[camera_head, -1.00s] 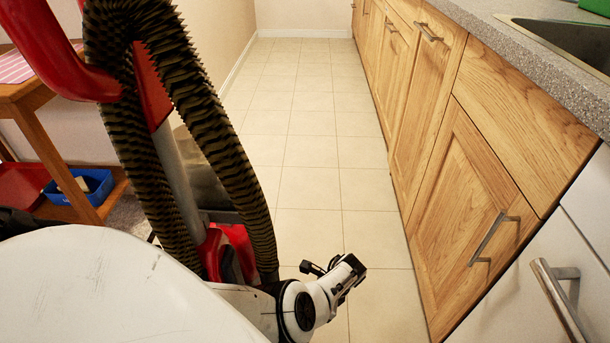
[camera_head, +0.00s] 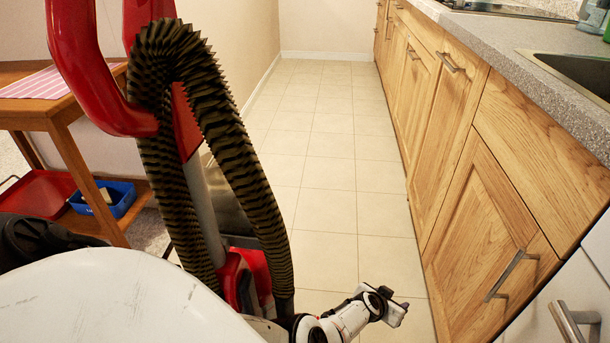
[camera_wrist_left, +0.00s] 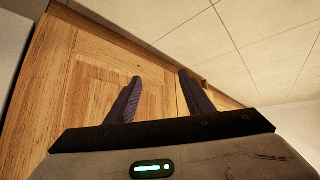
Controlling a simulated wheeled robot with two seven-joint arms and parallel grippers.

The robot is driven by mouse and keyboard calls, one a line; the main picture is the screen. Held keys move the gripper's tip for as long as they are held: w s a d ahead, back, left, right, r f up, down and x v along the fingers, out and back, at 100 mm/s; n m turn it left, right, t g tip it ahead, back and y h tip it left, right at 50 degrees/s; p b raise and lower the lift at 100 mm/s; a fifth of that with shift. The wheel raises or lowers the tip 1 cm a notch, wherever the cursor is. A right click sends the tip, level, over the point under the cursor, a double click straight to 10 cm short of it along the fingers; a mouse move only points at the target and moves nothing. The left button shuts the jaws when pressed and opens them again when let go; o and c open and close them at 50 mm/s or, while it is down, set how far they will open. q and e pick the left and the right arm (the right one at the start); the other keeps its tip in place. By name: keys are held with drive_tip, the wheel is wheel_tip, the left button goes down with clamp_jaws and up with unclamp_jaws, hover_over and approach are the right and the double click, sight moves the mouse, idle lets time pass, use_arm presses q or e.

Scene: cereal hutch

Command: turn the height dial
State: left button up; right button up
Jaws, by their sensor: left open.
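An upright vacuum cleaner with a red handle (camera_head: 85,80), a ribbed black-and-tan hose (camera_head: 240,150) and a red lower body (camera_head: 240,285) stands at the left in the head view. I cannot make out a height dial on it; its lowest part is hidden behind my white body and arm. My left gripper (camera_head: 400,312) is low over the tiled floor, right of the vacuum and apart from it. In the left wrist view the two dark fingers (camera_wrist_left: 160,76) are spread with nothing between them, and a wooden cabinet front (camera_wrist_left: 95,95) lies beyond. My right gripper is not in view.
Wooden cabinets (camera_head: 495,195) with metal handles and a grey counter (camera_head: 530,75) with a sink run along the right. A wooden side table (camera_head: 75,125) stands left, with a red tray (camera_head: 38,193) and a blue bin (camera_head: 118,200) on its lower shelf. The tiled aisle (camera_head: 325,170) is clear.

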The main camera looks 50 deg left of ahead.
use_arm(q)
drive_tip(key=s+a+n+g+y, duration=0.2)
drive_tip(key=s+a+n+y, duration=0.35)
drive_tip(key=a+n, duration=0.45)
drive_tip(key=s+d+f+n+g+p, duration=0.1)
drive_tip(key=s+f+n+g, duration=0.3)
drive_tip(key=s, duration=0.4)
drive_tip(key=s+d+f+n+g, duration=0.15)
drive_tip(key=s+n+g, duration=0.3)
drive_tip(key=s, duration=0.45)
drive_tip(key=shift+n+h, duration=0.25)
drive_tip(key=shift+h, duration=0.2)
drive_tip(key=b+x, duration=0.1)
drive_tip(key=x, duration=0.1)
drive_tip(key=b+x, duration=0.3)
drive_tip(key=shift+w+a+f, duration=0.15)
drive_tip(key=shift+w+f, duration=0.1)
drive_tip(key=shift+f, duration=0.15)
drive_tip(key=b+x, duration=0.3)
drive_tip(key=shift+a+f, duration=0.1)
drive_tip(key=shift+f, duration=0.05)
drive_tip(key=shift+a+f+b, duration=0.2)
drive_tip(key=shift+f+b, duration=0.1)
drive_tip(key=shift+f, duration=0.1)
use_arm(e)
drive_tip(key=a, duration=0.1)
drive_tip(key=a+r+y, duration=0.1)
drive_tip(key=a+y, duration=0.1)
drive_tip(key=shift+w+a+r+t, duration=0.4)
